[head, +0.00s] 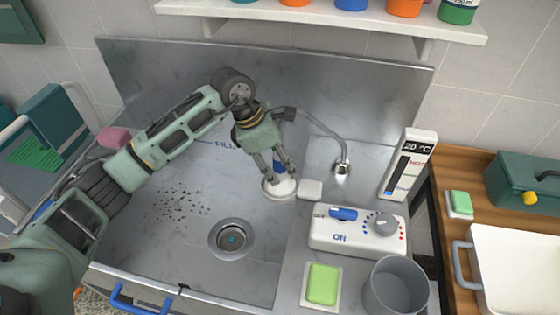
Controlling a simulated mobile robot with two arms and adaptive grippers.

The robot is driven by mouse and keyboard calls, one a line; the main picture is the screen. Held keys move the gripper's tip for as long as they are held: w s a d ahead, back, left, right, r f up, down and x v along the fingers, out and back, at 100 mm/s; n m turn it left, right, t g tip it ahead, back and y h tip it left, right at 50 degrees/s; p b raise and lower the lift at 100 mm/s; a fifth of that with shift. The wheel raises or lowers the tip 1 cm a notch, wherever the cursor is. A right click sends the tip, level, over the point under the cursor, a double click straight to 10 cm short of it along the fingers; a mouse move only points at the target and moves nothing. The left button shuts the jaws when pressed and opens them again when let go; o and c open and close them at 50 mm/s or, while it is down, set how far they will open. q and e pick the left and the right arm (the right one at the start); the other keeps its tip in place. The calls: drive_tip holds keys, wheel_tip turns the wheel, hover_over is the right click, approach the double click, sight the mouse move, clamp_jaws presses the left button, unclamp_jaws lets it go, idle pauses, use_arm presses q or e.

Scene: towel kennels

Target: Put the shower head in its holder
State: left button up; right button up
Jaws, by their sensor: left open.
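My left gripper (278,174) points down over the right side of the steel sink, its fingers apart. A blue piece shows between and behind the fingers, just above a round white piece (280,190). A grey hose (325,133) rises from a metal fitting (341,168) and arcs left to a dark grey end piece (284,113) beside my left wrist. My gripper hides what lies beyond that end, so I cannot clearly tell the shower head from its holder, or whether the fingers touch the blue piece. My right gripper is out of view.
The sink's drain (231,239) and dark specks (180,205) lie left of the gripper. A white control box (350,238), temperature display (409,165), grey cup (395,288) and green sponge (322,284) crowd the right. A shelf (330,18) overhangs the back.

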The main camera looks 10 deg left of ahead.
use_arm(q)
drive_tip(key=shift+a+r, duration=0.1)
drive_tip(key=shift+r, duration=0.1)
drive_tip(key=v, duration=1.1)
drive_tip(key=shift+r, duration=0.25)
drive_tip(key=shift+s+a, duration=0.1)
